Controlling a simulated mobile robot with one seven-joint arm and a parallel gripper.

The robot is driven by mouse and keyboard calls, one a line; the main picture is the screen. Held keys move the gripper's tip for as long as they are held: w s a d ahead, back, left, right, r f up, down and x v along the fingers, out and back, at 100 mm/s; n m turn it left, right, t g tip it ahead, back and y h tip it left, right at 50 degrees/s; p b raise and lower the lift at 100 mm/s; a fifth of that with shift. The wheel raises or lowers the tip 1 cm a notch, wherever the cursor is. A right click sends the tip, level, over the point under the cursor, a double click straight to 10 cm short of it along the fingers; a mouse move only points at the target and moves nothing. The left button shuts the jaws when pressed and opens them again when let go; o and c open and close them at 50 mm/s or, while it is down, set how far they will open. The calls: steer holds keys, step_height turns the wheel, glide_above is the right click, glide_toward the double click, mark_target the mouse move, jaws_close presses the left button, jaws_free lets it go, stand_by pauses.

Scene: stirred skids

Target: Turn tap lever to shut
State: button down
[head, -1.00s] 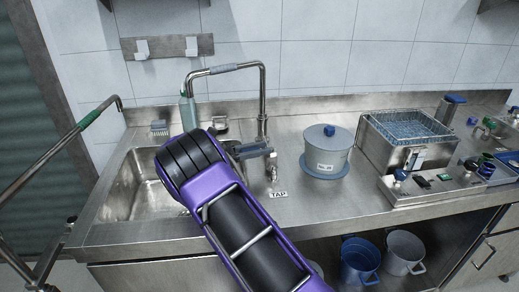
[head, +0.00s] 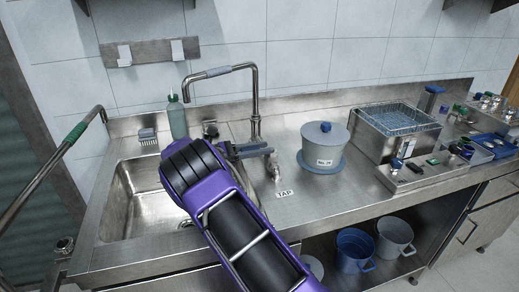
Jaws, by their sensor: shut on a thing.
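The tap (head: 254,100) is a tall steel pipe with a squared spout that reaches left over the sink. At its base is a short steel body (head: 273,168), behind a label reading TAP (head: 285,194). My gripper (head: 264,149), dark grey at the end of my purple arm, is at the tap's base, level and pointing right. It is shut on the tap lever, which is mostly hidden by the jaws. The lever's exact angle cannot be told.
The sink basin (head: 125,215) lies left of my arm. A lidded grey pot (head: 325,150) stands close right of the tap, and a fryer-like unit with a wire basket (head: 400,120) is farther right.

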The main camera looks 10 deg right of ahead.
steer(key=shift+w+a+r, duration=0.1)
steer(key=shift+w+r, duration=0.1)
steer(key=shift+r, duration=0.1)
stand_by(0.4)
steer(key=c, duration=0.6)
jaws_free()
steer(key=shift+w+f, duration=0.1)
steer(key=shift+f, duration=0.05)
steer(key=shift+f, duration=0.1)
steer(key=s+a, duration=0.1)
steer(key=a, duration=1.1)
steer(key=shift+s, duration=0.35)
